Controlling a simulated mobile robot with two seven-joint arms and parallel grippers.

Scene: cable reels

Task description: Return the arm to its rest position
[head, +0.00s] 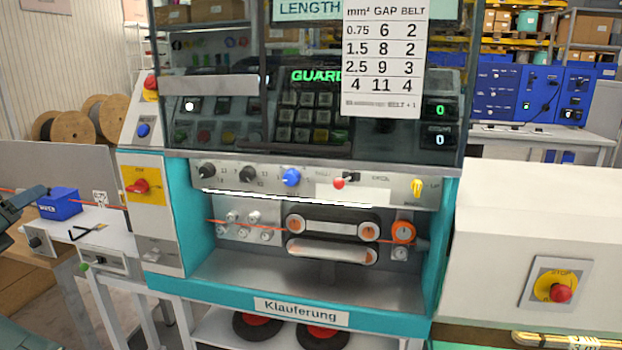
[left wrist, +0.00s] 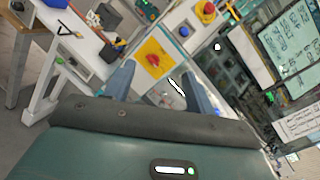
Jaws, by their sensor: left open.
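My left gripper (head: 28,203) is at the left edge of the head view, in front of the side table with the blue box, with only its end showing. In the left wrist view the two fingers of my left gripper (left wrist: 160,88) stand apart with nothing between them. Beyond them the yellow panel with a red knob (left wrist: 152,58) on the machine's side shows. I cannot tell the exact distance between the gripper and the blue box. My right gripper is in neither view.
A teal cable machine (head: 210,285) with a dark window fills the middle. A blue box (head: 60,203) sits on the white side table (head: 115,235) at left. A cream housing (head: 540,235) with a yellow-red stop knob stands at right. Cable reels (head: 70,128) stand behind at left.

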